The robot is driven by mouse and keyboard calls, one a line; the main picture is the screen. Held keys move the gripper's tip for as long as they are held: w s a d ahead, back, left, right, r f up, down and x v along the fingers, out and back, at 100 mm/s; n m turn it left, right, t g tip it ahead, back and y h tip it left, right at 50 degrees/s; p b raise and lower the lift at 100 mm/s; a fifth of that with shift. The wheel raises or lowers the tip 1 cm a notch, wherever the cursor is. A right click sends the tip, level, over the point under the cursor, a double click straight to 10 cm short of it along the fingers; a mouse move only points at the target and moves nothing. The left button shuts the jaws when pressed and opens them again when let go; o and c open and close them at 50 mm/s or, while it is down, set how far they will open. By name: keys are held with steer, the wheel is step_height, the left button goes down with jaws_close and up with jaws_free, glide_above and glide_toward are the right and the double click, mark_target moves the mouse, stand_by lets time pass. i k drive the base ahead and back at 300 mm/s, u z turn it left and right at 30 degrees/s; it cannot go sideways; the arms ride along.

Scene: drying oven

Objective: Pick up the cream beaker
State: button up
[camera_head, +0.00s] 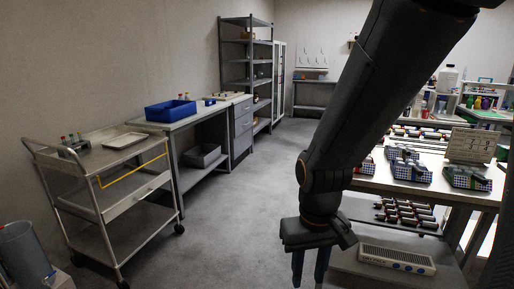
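I cannot make out a cream beaker in this view; the small items on the far benches are too small to tell apart. My gripper (310,272) hangs fingers down over the grey floor, low and right of the middle. Its two dark fingers stand apart with nothing seen between them, and their tips are near the bottom edge. My arm hides part of the room behind it.
A steel cart (90,206) stands at left, with a side table (178,124) bearing a blue bin (171,111) behind it. A workbench (430,186) with racks is at right. A grey cylindrical container (22,258) is lower left. The floor between is clear.

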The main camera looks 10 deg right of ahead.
mark_target(415, 111)
steer(key=i, duration=4.2)
steer(key=z, duration=1.45)
steer(key=i, duration=3.3)
steer(key=z, duration=0.65)
